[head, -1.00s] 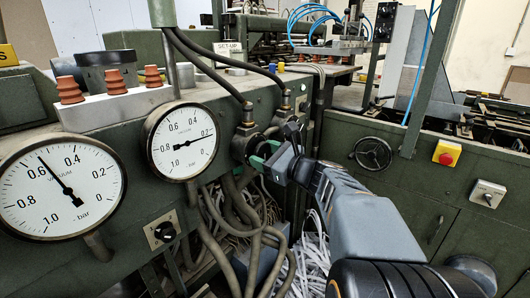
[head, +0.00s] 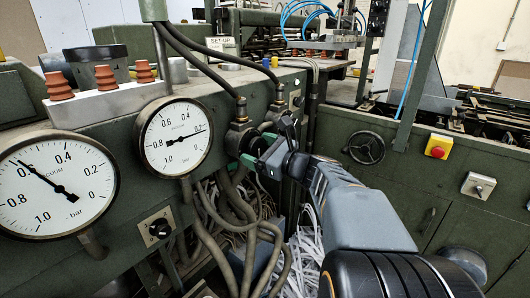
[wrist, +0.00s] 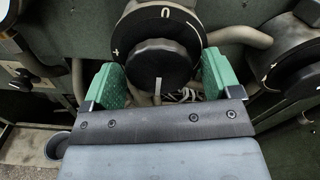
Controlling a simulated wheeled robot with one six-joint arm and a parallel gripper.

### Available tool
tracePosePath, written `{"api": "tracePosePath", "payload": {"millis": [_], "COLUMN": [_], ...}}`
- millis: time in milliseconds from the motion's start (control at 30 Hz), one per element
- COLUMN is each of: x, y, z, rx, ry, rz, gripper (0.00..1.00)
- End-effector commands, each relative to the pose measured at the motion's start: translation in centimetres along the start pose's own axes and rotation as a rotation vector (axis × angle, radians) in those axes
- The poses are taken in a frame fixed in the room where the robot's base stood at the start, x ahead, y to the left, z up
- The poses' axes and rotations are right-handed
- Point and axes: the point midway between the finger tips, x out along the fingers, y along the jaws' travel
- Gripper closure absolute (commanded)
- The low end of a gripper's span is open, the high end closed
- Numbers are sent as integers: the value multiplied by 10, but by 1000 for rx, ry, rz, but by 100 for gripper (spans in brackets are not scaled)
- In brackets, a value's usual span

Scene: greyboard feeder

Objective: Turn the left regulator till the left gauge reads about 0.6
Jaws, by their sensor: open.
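The left gauge (head: 57,185) is a round white dial with its black needle up and to the left, at about 0.6. The left regulator's black knob (wrist: 158,65) fills the middle of the wrist view, in front of a dark dial ring with white marks. My gripper (head: 259,150) is at this regulator in the head view. Its green fingers stand on either side of the knob in the wrist view (wrist: 161,82), open, with the knob between them. I cannot tell whether they touch it. In the head view the fingers and wrist hide most of the knob.
The right gauge (head: 175,137) reads about 0.2. A second regulator (wrist: 288,55) sits close to the right of my fingers. Hoses (head: 205,232) hang below the panel. A handwheel (head: 366,147) and a red-on-yellow button (head: 438,146) are on the right cabinet.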

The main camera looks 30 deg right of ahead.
Motion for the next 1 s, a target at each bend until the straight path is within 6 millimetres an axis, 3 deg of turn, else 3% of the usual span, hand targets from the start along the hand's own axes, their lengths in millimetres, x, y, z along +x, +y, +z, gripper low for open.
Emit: {"api": "tracePosePath", "payload": {"millis": [167, 600, 800, 1000], "x": [-17, -104, -127, -136], "y": [-2, -1, -1, 0], "z": [0, 0, 0, 0], "rx": [-1, 0, 0, 1], "ry": [1, 2, 1, 1], "rz": [-5, -6, -3, 0], "gripper": [17, 17, 17, 17]}}
